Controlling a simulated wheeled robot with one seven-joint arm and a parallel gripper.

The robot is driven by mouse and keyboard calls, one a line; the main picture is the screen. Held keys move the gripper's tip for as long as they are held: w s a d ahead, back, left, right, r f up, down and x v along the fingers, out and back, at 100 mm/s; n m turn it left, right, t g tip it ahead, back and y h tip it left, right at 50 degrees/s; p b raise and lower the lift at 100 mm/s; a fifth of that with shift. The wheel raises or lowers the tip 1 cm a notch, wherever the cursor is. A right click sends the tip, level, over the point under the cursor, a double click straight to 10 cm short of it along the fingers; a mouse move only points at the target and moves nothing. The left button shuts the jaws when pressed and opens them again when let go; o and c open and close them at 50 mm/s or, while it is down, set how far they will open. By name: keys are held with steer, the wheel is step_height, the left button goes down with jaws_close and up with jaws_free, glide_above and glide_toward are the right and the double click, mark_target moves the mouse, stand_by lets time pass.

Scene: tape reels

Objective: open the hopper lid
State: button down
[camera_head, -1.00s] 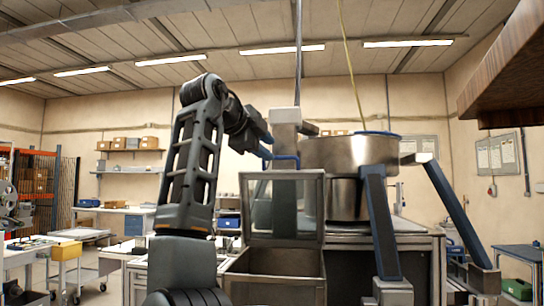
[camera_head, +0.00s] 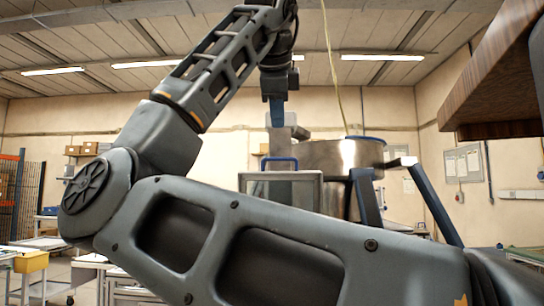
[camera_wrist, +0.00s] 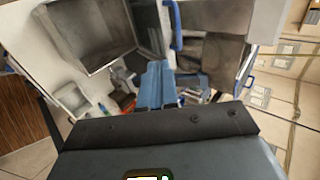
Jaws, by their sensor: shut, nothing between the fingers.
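The hopper lid (camera_head: 307,190) is a framed panel standing upright, with a blue handle (camera_head: 279,161) on its top edge. My arm hides its lower part and the hopper in the head view. In the wrist view the hopper (camera_wrist: 80,30) shows its open, empty inside, with the lid (camera_wrist: 147,28) raised at its right side and the blue handle (camera_wrist: 175,25) beyond. My gripper (camera_head: 277,120) points down above the handle in the head view, apart from it. Its blue fingers (camera_wrist: 155,82) are together and empty.
A steel drum (camera_head: 340,155) with a blue rim stands right of the lid, with blue legs (camera_head: 365,195) beside it. A brown wooden slab (camera_head: 495,90) overhangs at upper right. A yellow bin (camera_head: 32,262) sits at far left.

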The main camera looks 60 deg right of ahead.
steer(key=d+r+p+x, duration=0.1)
steer(key=p+x, duration=0.1)
steer(key=x, duration=1)
steer(key=shift+w+d+r+p, duration=0.25)
steer(key=shift+w+d+p, duration=0.1)
steer(key=shift+w, duration=0.15)
steer(key=shift+r, duration=0.1)
